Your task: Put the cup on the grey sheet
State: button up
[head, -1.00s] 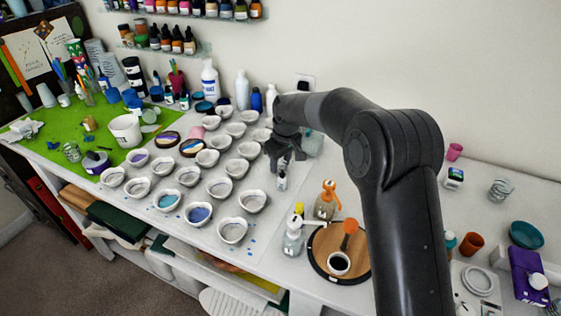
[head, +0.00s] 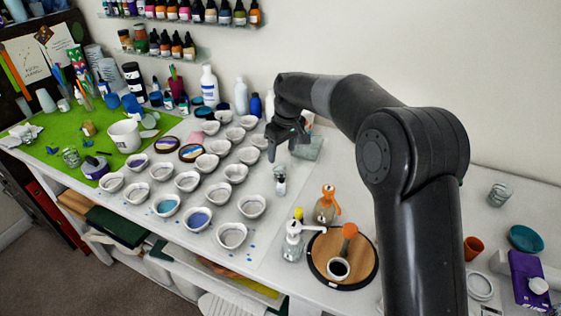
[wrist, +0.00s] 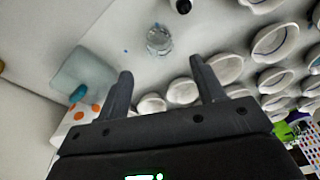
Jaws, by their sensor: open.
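A small clear cup (wrist: 158,40) stands upright on the table, and in the head view it (head: 279,172) is just in front of my gripper. It appears to rest on the pale grey sheet (head: 262,225), near that sheet's right edge; the edge is faint. My gripper (head: 281,155) is open and empty, above and behind the cup. In the wrist view the two fingers (wrist: 160,75) are apart, with the cup beyond their tips and not between them.
A small dark-topped bottle (wrist: 182,5) stands close to the cup. Several white moulds (head: 235,172) fill the area to the left. A grey-green block or cloth (head: 308,148) lies to the right. A round wooden board (head: 357,268) and pump bottles (head: 326,208) stand in front.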

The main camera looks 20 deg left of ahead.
aim_at(284, 169)
jog(key=r, duration=0.4)
jog(key=shift+s+d+r, duration=0.15)
jog(key=shift+d+r, duration=0.05)
jog(key=shift+d, duration=0.15)
jog(key=s+d+r+m+t, duration=0.1)
jog(key=s+d+r+m, duration=0.2)
jog(key=d, duration=0.5)
jog(key=s+d+r+m+t, duration=0.1)
jog(key=s+d+r, duration=0.3)
jog(key=d, duration=0.5)
jog(key=s+d+r+m+t, duration=0.15)
jog(key=d+r, duration=0.25)
jog(key=d, duration=0.4)
jog(key=s+d+f+m, duration=0.2)
jog(key=s+d+m, duration=0.2)
jog(key=s+d, duration=0.5)
jog(key=s+d+f+m+t+h, duration=0.1)
jog(key=s+d+f+m, duration=0.2)
jog(key=s+d, duration=0.6)
jog(key=shift+s+d+m+h, duration=0.35)
jog(key=shift+s+m, duration=0.1)
jog(key=shift+s, duration=0.75)
